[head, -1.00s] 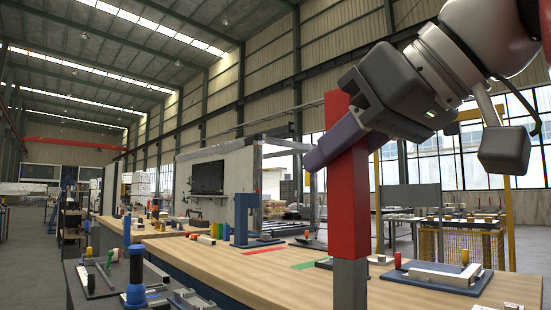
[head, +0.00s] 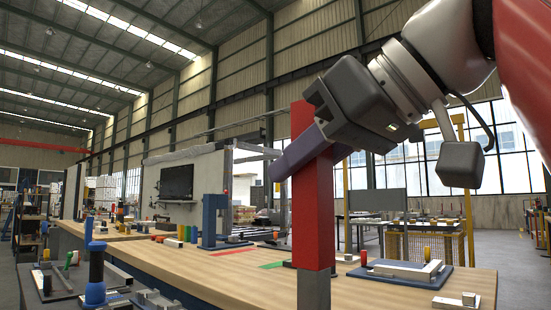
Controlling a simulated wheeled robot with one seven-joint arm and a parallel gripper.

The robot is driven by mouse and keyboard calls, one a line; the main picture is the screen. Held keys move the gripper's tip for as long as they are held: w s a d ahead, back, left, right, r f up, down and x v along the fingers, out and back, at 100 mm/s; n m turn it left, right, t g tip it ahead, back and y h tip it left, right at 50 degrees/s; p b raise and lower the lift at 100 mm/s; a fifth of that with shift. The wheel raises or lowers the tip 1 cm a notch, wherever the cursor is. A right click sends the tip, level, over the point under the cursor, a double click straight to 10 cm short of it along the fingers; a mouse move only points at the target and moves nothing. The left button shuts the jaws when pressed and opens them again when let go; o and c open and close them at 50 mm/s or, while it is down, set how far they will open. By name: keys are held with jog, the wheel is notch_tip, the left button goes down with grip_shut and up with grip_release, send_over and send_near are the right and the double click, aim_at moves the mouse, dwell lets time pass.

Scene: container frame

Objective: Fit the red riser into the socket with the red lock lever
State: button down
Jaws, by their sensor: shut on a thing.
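The red riser (head: 313,215) is a tall square red post with a grey lower end (head: 314,290). It stands upright in the middle of the head view. My gripper (head: 300,155) is shut on its upper part, with a purple finger across the front of the post. The grey end reaches the bottom edge of the picture, and I see no socket around it. A blue plate (head: 400,280) with a white block and a small red upright piece (head: 363,258) lies on the table to the right. I cannot tell whether that piece is the red lock lever.
The long wooden table (head: 180,262) runs behind the riser. A blue stand (head: 213,220) and a row of coloured blocks stand on it at the back. A dark bench with fixtures and a blue-ringed post (head: 96,275) is at lower left.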

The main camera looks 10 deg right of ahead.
aim_at(327, 249)
jog(key=shift+f+b, duration=0.8)
jog(key=shift+f, duration=0.45)
jog(key=shift+f+b, duration=2.65)
jog(key=shift+f, duration=0.85)
dwell(0.7)
jog(key=c, duration=1)
grip_release()
jog(key=shift+c, duration=0.2)
jog(key=p+v, duration=0.3)
jog(key=v, duration=0.4)
jog(key=shift+r, duration=0.2)
jog(key=shift+s+d, duration=0.2)
jog(key=shift+s, duration=0.1)
